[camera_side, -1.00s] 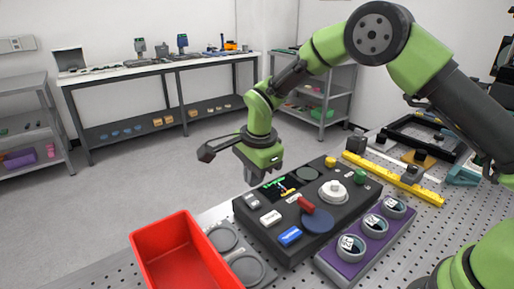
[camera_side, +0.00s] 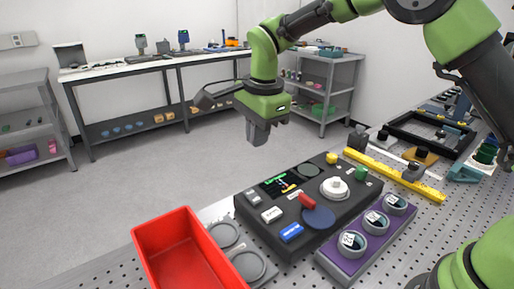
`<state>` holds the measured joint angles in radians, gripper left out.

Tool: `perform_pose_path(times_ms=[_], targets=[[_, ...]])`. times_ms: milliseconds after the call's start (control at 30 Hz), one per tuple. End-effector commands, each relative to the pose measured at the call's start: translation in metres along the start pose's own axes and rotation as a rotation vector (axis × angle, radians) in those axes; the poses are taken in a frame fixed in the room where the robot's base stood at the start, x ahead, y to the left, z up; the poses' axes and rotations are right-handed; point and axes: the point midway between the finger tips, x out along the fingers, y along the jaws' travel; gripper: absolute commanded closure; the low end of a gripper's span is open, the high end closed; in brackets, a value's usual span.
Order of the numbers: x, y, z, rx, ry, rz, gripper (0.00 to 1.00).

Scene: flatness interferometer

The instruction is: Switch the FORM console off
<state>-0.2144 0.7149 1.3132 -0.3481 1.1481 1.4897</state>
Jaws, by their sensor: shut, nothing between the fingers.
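The console (camera_side: 335,225) is a dark box on the perforated bench, which I take to be the FORM console; no name on it is legible. Its small screen (camera_side: 281,185) is lit with green and yellow marks. On its top are a blue button (camera_side: 291,232), a white button (camera_side: 271,214), a red lever (camera_side: 307,201) by a dark blue disc (camera_side: 319,218), a white knob (camera_side: 334,187), a green knob (camera_side: 361,173) and a yellow knob (camera_side: 331,158). My gripper (camera_side: 257,138) is shut and empty, pointing down, raised clear of the console near its back-left side.
A red bin (camera_side: 185,216) stands left of the console, with grey round holders (camera_side: 249,266) between. A purple tray (camera_side: 352,268) with several round pieces lies in front right. A yellow rail (camera_side: 395,177) lies behind right. The air above the console is free.

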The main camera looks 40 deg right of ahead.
Motion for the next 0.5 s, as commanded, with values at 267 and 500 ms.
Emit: perform_pose_path(times_ms=[267,500], targets=[[0.0008,-0.0074,-0.0013,0.0,0.0,-0.001,1.0],[0.0066,-0.0071,-0.0014,0.0,0.001,0.002,1.0]])
